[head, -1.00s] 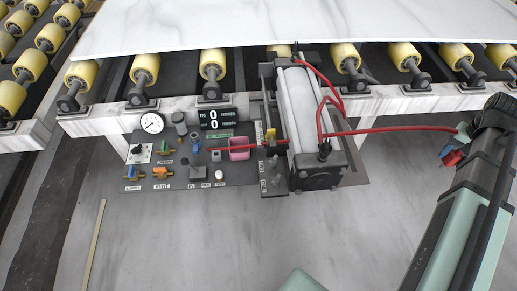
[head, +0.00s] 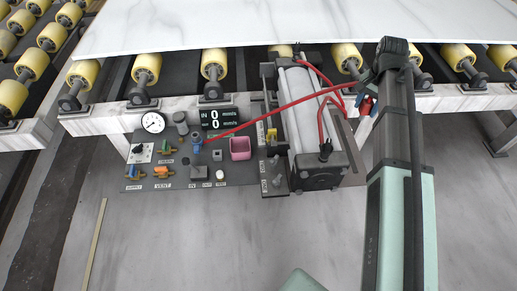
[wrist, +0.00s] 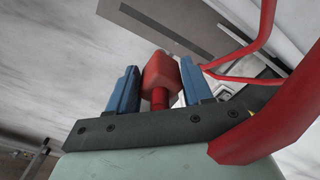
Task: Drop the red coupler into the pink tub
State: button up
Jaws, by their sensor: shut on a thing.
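The red coupler (wrist: 160,75) sits between the two blue fingertips of my gripper (wrist: 160,92) in the wrist view. My gripper is shut on it. In the head view my gripper (head: 364,98) is at the right of the cylinder, mostly hidden by my arm, with a bit of the red coupler (head: 367,106) showing. A red hose (head: 290,106) runs from the gripper area leftward to the panel. The pink tub (head: 240,149) is an open square cup on the dark panel, left of the cylinder and well apart from my gripper.
The large white and black cylinder (head: 304,125) stands between my gripper and the pink tub. The panel (head: 215,172) carries a gauge (head: 152,123), a display (head: 219,118) and several valves. Yellow rollers (head: 214,64) and a stone slab (head: 250,22) lie behind.

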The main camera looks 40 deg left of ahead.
jog(key=s+a, duration=0.1)
jog(key=a, duration=0.3)
jog(key=s+a, duration=0.2)
jog(key=a, duration=0.3)
jog(key=s+a+r, duration=0.1)
jog(key=s+a, duration=0.1)
jog(key=a, duration=0.2)
jog(key=shift+a, duration=0.3)
jog(key=s+a+f, duration=0.3)
jog(key=s+a, duration=0.3)
jog(key=a, duration=0.2)
jog(key=s+a+f, duration=0.2)
jog(key=s+a, duration=0.4)
jog(key=a, duration=0.2)
jog(key=s+a+f, duration=0.2)
jog(key=s+f, duration=0.1)
jog(key=f, duration=0.5)
jog(key=s+a+f+n, duration=0.1)
jog(key=s+a+f, duration=0.1)
jog(key=f, duration=0.7)
jog(key=shift+s+f, duration=0.2)
jog(key=shift+s, duration=0.25)
jog(key=shift+a, duration=0.1)
jog(key=o, duration=1.2)
jog(key=shift+r, duration=0.1)
